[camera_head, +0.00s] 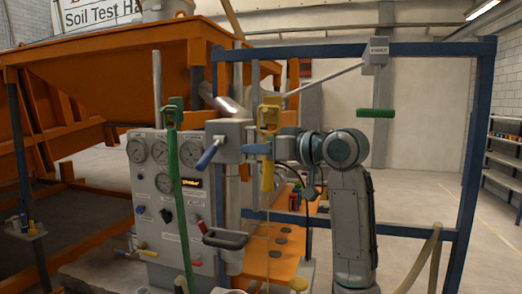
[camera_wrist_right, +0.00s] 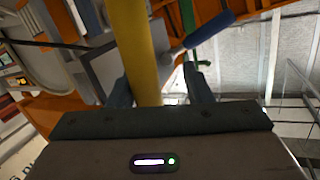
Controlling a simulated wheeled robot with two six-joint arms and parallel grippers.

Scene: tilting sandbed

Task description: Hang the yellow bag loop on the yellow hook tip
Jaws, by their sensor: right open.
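A yellow piece with a loop-like top (camera_head: 268,113) hangs upright near the middle of the head view. Its yellow lower part (camera_head: 267,178) shows below my right gripper (camera_head: 258,148). I cannot clearly tell the bag loop from the hook tip here. My right gripper is open; in the right wrist view its fingers (camera_wrist_right: 160,90) stand on either side of a yellow bar (camera_wrist_right: 140,50). The bar is nearer the left finger, and contact cannot be told. A thin pale cord (camera_head: 267,230) runs down below the yellow part. My left gripper is not in view.
A grey block with a blue-handled lever (camera_head: 208,153) stands just left of my right gripper. A long green bar (camera_head: 183,200) stands before the gauge panel (camera_head: 142,190). A blue frame (camera_head: 470,160) encloses the right side. A green handle (camera_head: 376,113) hangs at upper right.

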